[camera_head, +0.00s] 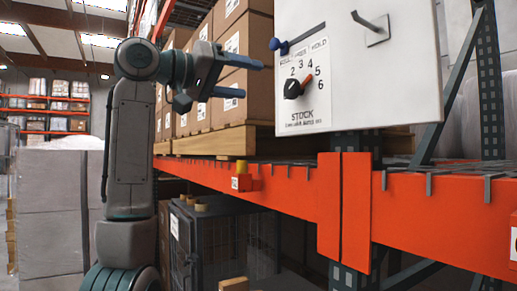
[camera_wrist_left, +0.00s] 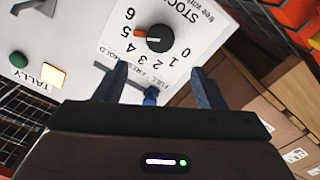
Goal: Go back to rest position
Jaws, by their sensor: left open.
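My left gripper (camera_head: 252,79) is open and empty, just left of the white panel (camera_head: 400,90). In the left wrist view its fingers (camera_wrist_left: 160,70) are spread, pointing at the panel, with nothing clamped between them. A blue slider knob (camera_head: 274,44) sits at the left end of its slot, close to the upper finger and apart from it. It shows between the fingers in the left wrist view (camera_wrist_left: 150,97). The black dial (camera_head: 292,89) on the STOCK label has its orange pointer near 5. My right gripper is in neither view.
An orange rack beam (camera_head: 290,190) runs below the panel, with a small yellow-topped red block (camera_head: 243,180) on its face. Stacked cartons (camera_head: 240,40) stand behind my arm. A green button (camera_wrist_left: 18,60) and a lit TALLY button (camera_wrist_left: 54,76) are on the panel.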

